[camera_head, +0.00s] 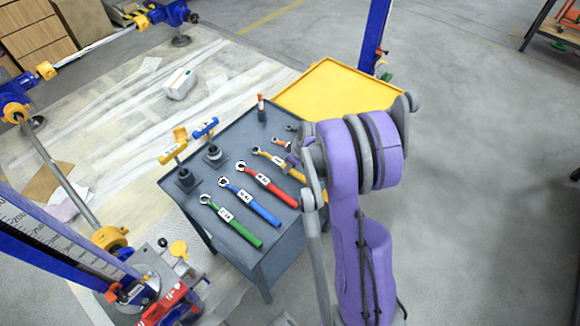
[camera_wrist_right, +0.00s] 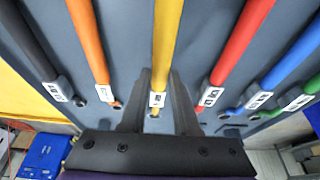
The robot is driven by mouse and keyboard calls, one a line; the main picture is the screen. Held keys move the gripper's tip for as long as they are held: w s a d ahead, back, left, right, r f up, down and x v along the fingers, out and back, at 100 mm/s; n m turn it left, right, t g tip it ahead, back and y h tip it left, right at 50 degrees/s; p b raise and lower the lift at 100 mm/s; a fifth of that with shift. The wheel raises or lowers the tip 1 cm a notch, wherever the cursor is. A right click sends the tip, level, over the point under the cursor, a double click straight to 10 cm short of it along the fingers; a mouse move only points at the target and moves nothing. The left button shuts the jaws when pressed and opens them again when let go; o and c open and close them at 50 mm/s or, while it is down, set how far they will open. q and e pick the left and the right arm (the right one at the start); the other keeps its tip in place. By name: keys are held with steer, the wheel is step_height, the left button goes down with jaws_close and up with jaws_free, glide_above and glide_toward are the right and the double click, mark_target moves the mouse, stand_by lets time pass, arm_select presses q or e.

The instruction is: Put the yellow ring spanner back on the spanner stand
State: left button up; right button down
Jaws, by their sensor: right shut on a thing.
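The yellow ring spanner (camera_head: 272,159) is in the row of spanners over the dark grey stand top (camera_head: 232,165), between the red and orange ones. In the right wrist view the yellow spanner (camera_wrist_right: 166,50) runs down between the two dark fingers of my right gripper (camera_wrist_right: 158,100), which is shut on it near its white label. I cannot tell whether the spanner touches the stand. My left gripper is not in view.
Green (camera_head: 230,222), blue (camera_head: 250,202) and red (camera_head: 268,184) spanners lie beside the yellow one; orange (camera_wrist_right: 90,40) and black (camera_wrist_right: 35,45) ones are on its other side. A yellow tray top (camera_head: 325,90) adjoins behind.

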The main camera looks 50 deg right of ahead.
steer(key=shift+f, duration=0.15)
steer(key=shift+f, duration=0.1)
steer(key=c, duration=0.7)
jaws_free()
steer(key=shift+o, duration=0.2)
steer(key=shift+r, duration=0.3)
steer(key=p+v, duration=0.1)
steer(key=v, duration=1)
steer(key=s+a+r, duration=0.1)
steer(key=s+a, duration=0.2)
steer(key=a, duration=0.6)
steer(key=s+a+r+t, duration=0.1)
steer(key=s+a, duration=0.3)
steer(key=a, duration=0.5)
steer(key=s+a+r+m, duration=0.1)
steer(key=s+a+r, duration=0.1)
steer(key=a, duration=0.7)
steer(key=shift+s, duration=0.8)
